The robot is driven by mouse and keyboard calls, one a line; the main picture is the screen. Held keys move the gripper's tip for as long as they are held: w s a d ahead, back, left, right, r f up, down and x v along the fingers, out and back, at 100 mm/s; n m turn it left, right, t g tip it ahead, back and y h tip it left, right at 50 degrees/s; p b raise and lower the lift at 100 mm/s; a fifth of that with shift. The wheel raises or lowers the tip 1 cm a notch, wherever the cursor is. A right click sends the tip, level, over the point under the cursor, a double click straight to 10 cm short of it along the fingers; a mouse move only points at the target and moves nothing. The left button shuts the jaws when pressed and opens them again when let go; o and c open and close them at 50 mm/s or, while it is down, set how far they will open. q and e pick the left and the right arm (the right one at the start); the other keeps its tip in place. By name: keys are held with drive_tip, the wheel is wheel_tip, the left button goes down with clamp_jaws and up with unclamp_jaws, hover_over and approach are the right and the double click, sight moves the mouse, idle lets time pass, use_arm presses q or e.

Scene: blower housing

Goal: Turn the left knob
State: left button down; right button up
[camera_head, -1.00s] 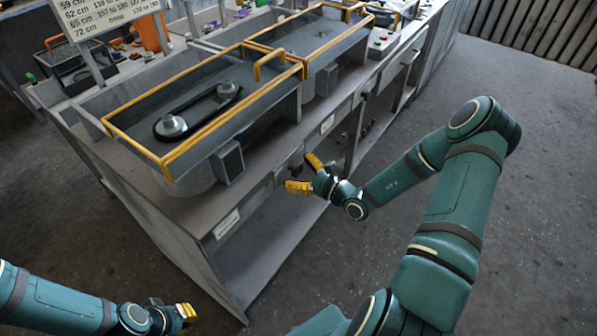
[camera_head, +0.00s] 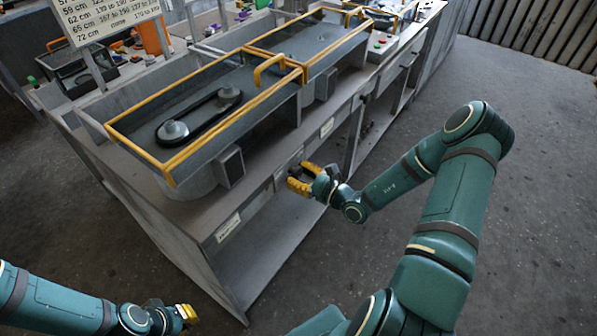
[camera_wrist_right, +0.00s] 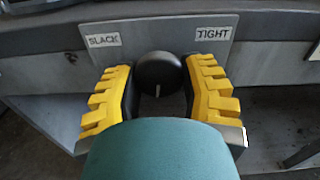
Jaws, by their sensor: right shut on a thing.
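A round black knob (camera_wrist_right: 160,74) with a short white mark pointing down sits on a grey plate between the labels SLACK (camera_wrist_right: 104,40) and TIGHT (camera_wrist_right: 213,33). My right gripper (camera_wrist_right: 160,92) is shut on this knob, one yellow-backed finger on each side. In the head view the right gripper (camera_head: 306,178) is at the front face of the bench, below the nearer belt unit (camera_head: 232,166); the knob is mostly hidden there by the fingers. My left gripper (camera_head: 187,314) is low at the left, away from the bench; its opening cannot be made out.
The grey bench (camera_head: 150,205) carries two units with yellow-edged guards (camera_head: 140,145). A black belt (camera_head: 200,118) on two pulleys shows in the nearer one. Green and red buttons (camera_head: 378,42) sit farther along. The floor (camera_head: 540,190) at right is clear.

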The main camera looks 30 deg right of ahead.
drive_tip(key=shift+a+r+m+p, duration=0.1)
drive_tip(key=shift+r+m+p, duration=0.1)
drive_tip(key=shift+m+p, duration=0.9)
drive_tip(key=shift+f+m+p, duration=0.15)
drive_tip(key=shift+m+p, duration=1.1)
drive_tip(key=shift+m, duration=0.55)
drive_tip(key=o, duration=1.2)
drive_tip(key=v, duration=1.2)
drive_tip(key=shift+a, duration=0.1)
